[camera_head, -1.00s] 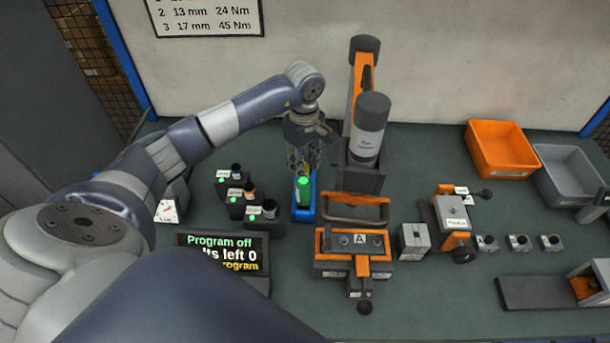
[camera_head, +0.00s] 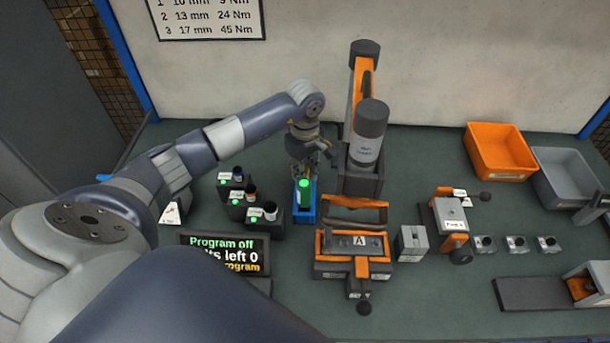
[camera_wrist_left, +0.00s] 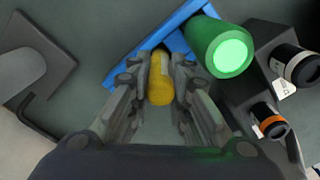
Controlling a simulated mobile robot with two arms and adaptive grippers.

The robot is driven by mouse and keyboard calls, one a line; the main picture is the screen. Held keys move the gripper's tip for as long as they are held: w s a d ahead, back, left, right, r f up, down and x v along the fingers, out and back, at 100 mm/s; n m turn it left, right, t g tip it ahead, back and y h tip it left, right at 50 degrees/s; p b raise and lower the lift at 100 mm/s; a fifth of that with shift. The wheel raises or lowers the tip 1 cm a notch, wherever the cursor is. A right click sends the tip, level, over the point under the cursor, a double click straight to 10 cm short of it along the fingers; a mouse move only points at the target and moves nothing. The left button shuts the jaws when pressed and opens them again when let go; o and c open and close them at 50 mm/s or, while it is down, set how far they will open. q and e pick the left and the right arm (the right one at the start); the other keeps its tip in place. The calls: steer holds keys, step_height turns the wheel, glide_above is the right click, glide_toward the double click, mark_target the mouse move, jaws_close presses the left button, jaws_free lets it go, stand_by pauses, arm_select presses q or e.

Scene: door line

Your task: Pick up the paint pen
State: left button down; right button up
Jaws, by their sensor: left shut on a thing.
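The paint pen (camera_wrist_left: 161,80) shows in the left wrist view as a yellow cylinder between my left fingers. My left gripper (camera_head: 306,171) is shut on it, just behind a green cylinder with a bright green top (camera_head: 304,190). The green cylinder also shows right of the fingers in the wrist view (camera_wrist_left: 221,49). A blue holder (camera_head: 305,218) stands around the foot of the green cylinder, and its blue edge lies beyond the pen in the wrist view. In the head view the fingers and green cylinder hide most of the pen. My right gripper is not in view.
Several small bottles in black stands (camera_head: 265,222) are left of the blue holder. A tall bottle (camera_head: 368,135) on a dark and orange stand is close on the right. A display (camera_head: 225,252) and an orange-handled fixture (camera_head: 353,243) stand in front. Orange (camera_head: 500,152) and grey bins are at right.

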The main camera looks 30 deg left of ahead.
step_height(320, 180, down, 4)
steer(key=b, duration=0.3)
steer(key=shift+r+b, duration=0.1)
steer(key=shift+b, duration=0.3)
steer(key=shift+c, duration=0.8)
arm_select(q)
step_height(320, 180, up, 18)
